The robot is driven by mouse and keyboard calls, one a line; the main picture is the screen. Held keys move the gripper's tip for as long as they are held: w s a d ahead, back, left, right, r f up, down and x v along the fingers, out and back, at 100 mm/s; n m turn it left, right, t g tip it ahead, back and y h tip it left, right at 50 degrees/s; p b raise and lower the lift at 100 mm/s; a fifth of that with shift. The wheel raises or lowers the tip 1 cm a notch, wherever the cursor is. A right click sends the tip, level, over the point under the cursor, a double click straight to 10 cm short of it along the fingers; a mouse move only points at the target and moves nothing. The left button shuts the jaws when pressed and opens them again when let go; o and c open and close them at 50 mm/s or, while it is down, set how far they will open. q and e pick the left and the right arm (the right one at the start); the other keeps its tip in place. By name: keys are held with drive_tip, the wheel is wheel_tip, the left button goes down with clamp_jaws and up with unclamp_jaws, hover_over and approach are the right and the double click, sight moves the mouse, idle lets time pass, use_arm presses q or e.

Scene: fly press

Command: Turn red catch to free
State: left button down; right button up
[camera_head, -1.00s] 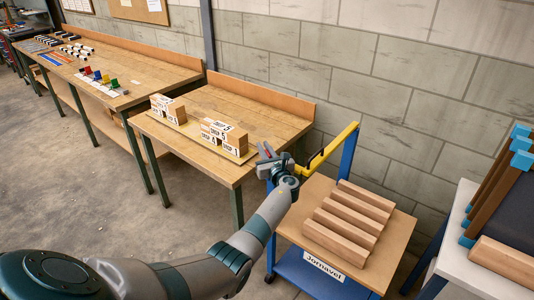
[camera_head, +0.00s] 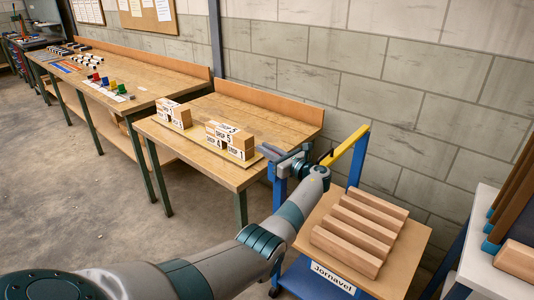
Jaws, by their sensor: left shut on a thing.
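The trolley (camera_head: 385,265) has blue posts, a wooden top and a yellow bar (camera_head: 347,146) slanting along its far-left side, with a dark part near the bar's lower end. My left gripper (camera_head: 290,158) is at the left end of this bar, above the left blue post (camera_head: 280,188). It is shut on the red catch, which its fingers and wrist hide in this view. I cannot tell which way the catch is turned. My right gripper is out of view.
Several wooden bars (camera_head: 358,232) lie on the trolley top, above a "Jornavel" label (camera_head: 333,278). A bench (camera_head: 190,150) with labelled wooden blocks (camera_head: 230,140) stands to the left. A white table (camera_head: 480,268) is at the right. Grey floor is open at left.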

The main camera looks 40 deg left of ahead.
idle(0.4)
use_arm(q)
drive_tip(key=c, duration=1.8)
unclamp_jaws()
drive_tip(key=shift+o, duration=0.2)
drive_tip(key=shift+r, duration=0.15)
